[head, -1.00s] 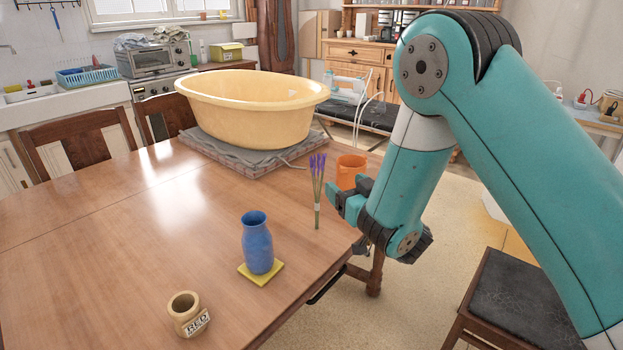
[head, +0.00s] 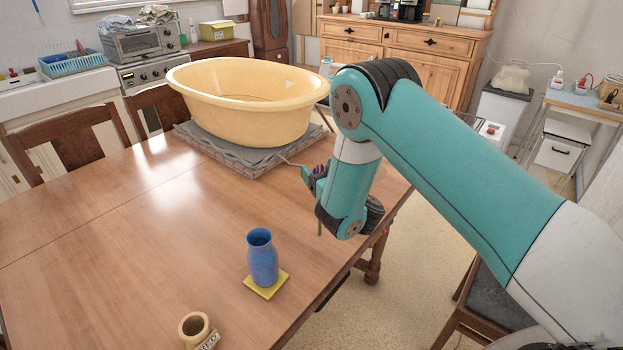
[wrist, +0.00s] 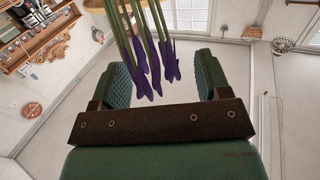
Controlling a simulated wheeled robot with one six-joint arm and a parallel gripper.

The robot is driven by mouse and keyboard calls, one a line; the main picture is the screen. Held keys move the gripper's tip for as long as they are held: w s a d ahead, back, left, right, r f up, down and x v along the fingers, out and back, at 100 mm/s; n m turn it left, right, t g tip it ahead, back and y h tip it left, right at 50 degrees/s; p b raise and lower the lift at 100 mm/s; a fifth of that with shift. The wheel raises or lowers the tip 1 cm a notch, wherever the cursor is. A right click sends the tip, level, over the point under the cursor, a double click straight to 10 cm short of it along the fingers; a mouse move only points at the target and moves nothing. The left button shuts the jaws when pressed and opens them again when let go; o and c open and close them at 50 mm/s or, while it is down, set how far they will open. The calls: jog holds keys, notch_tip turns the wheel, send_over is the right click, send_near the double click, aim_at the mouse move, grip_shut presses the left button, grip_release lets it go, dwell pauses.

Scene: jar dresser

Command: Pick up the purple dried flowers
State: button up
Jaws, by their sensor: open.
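The purple dried flowers (head: 320,169) stand upright near the table's right edge, mostly hidden behind my gripper (head: 312,180); a bit of green stem shows below it. In the wrist view the purple blooms (wrist: 145,68) and green stems hang in from the top, upside down in that picture. They appear between or just beyond the two fingers of my gripper (wrist: 162,65), nearer the left finger. The fingers are wide apart, with a clear gap beside the blooms. Whether either finger touches the stems cannot be told.
A blue vase (head: 262,258) stands on a yellow coaster (head: 277,285) nearer the front. The table's left half is clear.

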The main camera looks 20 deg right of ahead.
jog(key=shift+w, duration=0.1)
jog(key=shift+d, duration=0.15)
jog(key=shift+c, duration=0.2)
jog(key=c, duration=1.2)
jog(key=shift+r, duration=0.15)
